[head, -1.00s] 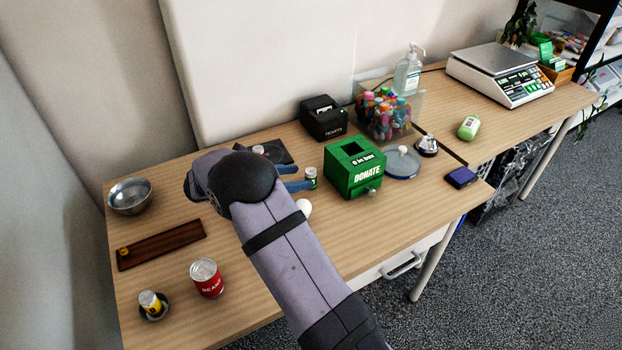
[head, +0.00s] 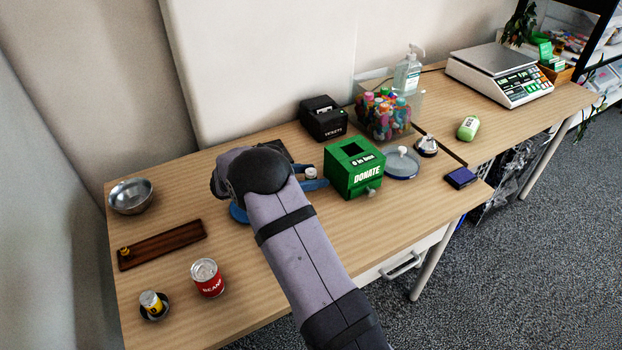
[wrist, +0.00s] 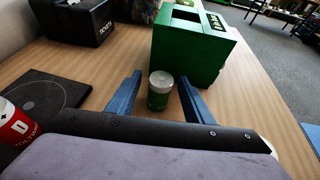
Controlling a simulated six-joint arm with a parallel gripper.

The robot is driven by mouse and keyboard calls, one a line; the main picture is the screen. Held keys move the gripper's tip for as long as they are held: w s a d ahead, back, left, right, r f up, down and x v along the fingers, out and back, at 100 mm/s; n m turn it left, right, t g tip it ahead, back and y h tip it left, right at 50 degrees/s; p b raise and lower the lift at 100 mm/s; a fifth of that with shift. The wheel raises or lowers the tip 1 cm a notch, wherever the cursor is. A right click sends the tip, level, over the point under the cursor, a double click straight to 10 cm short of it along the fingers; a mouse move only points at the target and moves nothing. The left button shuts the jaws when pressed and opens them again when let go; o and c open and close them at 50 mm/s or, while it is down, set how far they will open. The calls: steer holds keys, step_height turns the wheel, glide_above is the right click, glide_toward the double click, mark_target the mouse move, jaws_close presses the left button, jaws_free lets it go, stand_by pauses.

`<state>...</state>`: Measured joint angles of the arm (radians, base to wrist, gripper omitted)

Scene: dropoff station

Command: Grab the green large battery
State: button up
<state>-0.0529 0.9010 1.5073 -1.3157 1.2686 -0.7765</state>
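The green battery (wrist: 159,96), a short upright cylinder with a pale metallic top, stands on the wooden table. In the wrist view my gripper (wrist: 160,76) is open, with one blue finger on each side of it and gaps visible. In the head view its pale top (head: 311,172) shows between the blue fingers of my gripper (head: 318,178), and its lower part is mostly hidden.
The green donation box (head: 354,168) stands just beyond the fingers. A black ticket printer (head: 323,118) is behind. A beans can (head: 207,278) stands at front left.

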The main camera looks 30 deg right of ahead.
steer(key=c, duration=1)
jaws_close()
steer(key=shift+r, duration=0.15)
